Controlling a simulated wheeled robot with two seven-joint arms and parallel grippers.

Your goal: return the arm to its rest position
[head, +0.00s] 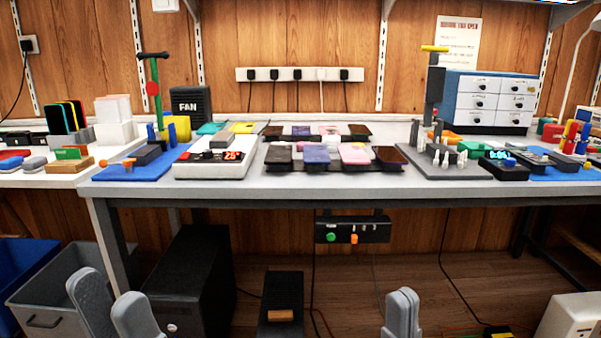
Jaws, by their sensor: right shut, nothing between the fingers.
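My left gripper (108,298) is at the bottom left, in front of and below the workbench (330,184). Its two grey fingers stand apart with nothing between them. My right gripper (402,312) is at the bottom, right of centre, also below the bench edge. Its fingers are together and hold nothing. Both grippers are clear of the bench top. The rest of both arms is outside the view.
Phones lie on a dark tray (330,166) mid-bench. Below are a grey bin (45,310), a black cabinet (190,285) and a black box (281,290).

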